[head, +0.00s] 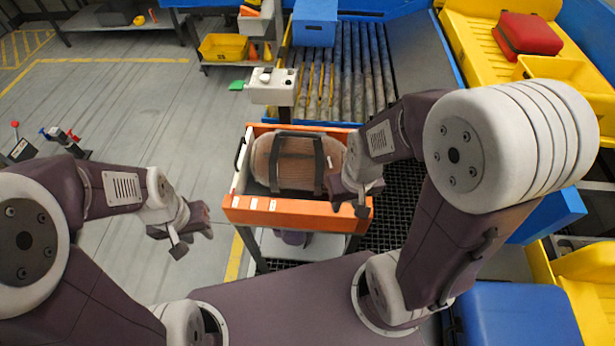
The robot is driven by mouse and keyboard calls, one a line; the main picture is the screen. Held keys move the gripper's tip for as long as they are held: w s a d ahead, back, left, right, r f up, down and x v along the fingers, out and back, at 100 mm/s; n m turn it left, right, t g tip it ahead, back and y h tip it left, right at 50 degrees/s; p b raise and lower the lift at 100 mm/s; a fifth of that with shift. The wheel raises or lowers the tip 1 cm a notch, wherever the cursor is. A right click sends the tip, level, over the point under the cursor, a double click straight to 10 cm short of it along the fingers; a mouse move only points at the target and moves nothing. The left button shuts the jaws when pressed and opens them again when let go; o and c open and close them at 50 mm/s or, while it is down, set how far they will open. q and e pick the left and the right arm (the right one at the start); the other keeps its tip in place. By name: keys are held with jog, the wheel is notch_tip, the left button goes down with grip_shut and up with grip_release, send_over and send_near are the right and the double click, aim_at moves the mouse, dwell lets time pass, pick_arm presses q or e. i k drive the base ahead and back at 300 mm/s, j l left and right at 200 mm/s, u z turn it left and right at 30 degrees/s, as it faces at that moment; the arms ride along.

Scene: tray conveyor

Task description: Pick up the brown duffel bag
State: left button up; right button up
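The brown duffel bag (290,164) with dark straps lies inside an orange-walled tray (290,218), in the middle of the head view. Two dark strap bands cross it, with a handle bar along the top. My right gripper (352,197) is at the tray's right side, close to the bag's right end and partly covering it. I cannot tell whether it touches the bag. My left gripper (190,236) is left of the tray, over the floor, apart from the bag. It seems to hold nothing. The finger gap of both grippers is unclear.
A white device (270,88) on a post stands behind the tray. A roller conveyor (345,75) with a blue box (314,22) lies beyond. A red case (527,35) sits on a yellow chute at the right. A blue case (515,318) is at the front right. Floor at the left is open.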

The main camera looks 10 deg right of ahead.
aim_at(279, 159)
jog(key=i+j+z, duration=0.1)
jog(key=j, duration=1.15)
jog(key=i+z, duration=0.05)
jog(key=i, duration=0.05)
